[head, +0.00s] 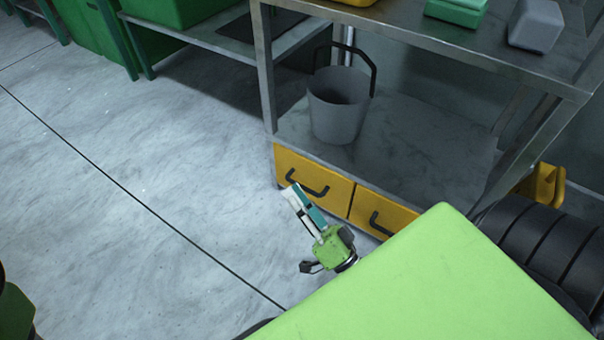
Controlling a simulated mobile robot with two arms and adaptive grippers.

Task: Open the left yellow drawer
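The left yellow drawer (336,189) is low under the metal workbench and looks closed, its front flush with the drawer beside it. Its dark bar handle (318,191) faces the open floor. My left gripper is out of view; only a green and dark part of my body shows at the lower left edge.
A right yellow drawer (366,203) is partly hidden by my green body. A grey bucket (336,118) stands on the lower shelf (420,145). A green block (456,12) and a grey block (535,25) lie on the top. The floor (150,170) at left is clear.

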